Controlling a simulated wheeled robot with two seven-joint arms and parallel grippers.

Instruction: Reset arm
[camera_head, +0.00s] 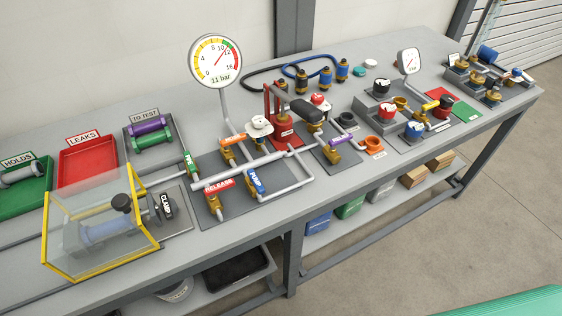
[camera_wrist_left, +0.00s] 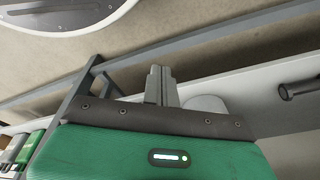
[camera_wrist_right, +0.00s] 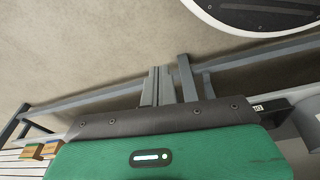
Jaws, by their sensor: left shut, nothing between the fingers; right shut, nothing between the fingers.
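My left gripper (camera_wrist_left: 160,86) shows in the left wrist view with its fingers together and nothing between them. My right gripper (camera_wrist_right: 157,86) shows in the right wrist view, also shut and empty. Both hang over the floor beside the bench frame and touch nothing that I can see. Neither gripper shows in the head view. The pump skid (camera_head: 222,212) stands on the bench with a red hand pump (camera_head: 285,131), a RELEASE valve (camera_head: 219,185) and a PUMP valve (camera_head: 256,181). Its large gauge (camera_head: 216,61) reads about 11 bar.
A clear yellow-edged guard (camera_head: 150,205) covers a clamped cylinder at the bench's left. Green HOLDS (camera_head: 38,195) and red LEAKS (camera_head: 82,165) trays and a TO TEST tray (camera_head: 139,127) stand behind it. Fittings fill the right. Bins and boxes sit on the lower shelf (camera_head: 395,200).

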